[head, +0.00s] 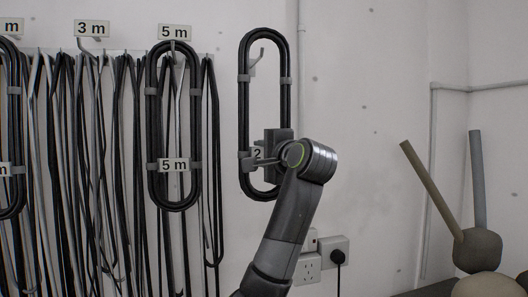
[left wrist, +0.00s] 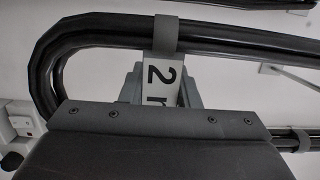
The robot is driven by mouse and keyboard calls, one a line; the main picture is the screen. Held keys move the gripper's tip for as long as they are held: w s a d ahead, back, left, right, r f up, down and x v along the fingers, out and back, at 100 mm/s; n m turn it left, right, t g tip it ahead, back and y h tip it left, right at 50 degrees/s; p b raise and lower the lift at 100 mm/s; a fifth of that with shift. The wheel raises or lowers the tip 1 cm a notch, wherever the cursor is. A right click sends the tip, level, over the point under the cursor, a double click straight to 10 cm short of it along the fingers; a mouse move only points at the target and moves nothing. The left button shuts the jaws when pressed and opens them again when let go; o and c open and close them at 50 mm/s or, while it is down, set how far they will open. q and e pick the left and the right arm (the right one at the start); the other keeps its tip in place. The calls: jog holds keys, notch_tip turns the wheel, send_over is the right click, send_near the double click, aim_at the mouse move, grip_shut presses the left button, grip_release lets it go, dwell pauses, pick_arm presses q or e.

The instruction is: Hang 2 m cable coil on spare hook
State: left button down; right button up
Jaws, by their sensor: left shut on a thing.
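The 2 m cable coil (head: 284,100) is a long black upright loop with grey ties, in front of the wall at the centre of the head view. My left gripper (head: 264,155) is shut on its lower part at the white "2" label (left wrist: 162,78), which shows in the left wrist view. The coil (left wrist: 110,30) runs across that view. A bare pale hook (head: 257,55) shows through the upper opening of the coil, below its top bend. I cannot tell the gap between coil and hook. My right gripper is out of view.
Left of the coil, a 5 m coil (head: 152,110) and many loose cables hang from a rail under length signs (head: 174,32). A socket with a black plug (head: 333,250) is low on the wall. A rounded object with two rods (head: 477,250) stands at the right.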

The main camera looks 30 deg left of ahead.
pick_arm(q)
jog(key=shift+w+a+f, duration=0.4)
jog(key=shift+w+a, duration=0.15)
jog(key=shift+a, duration=0.1)
jog(key=shift+w+a+f, duration=0.35)
jog(key=shift+w+a, duration=0.2)
jog(key=shift+a, duration=0.1)
jog(key=shift+w+a+f, duration=0.4)
jog(key=shift+w+a, duration=0.15)
jog(key=shift+a, duration=0.1)
jog(key=c, duration=1)
grip_release()
jog(key=shift+f, duration=0.1)
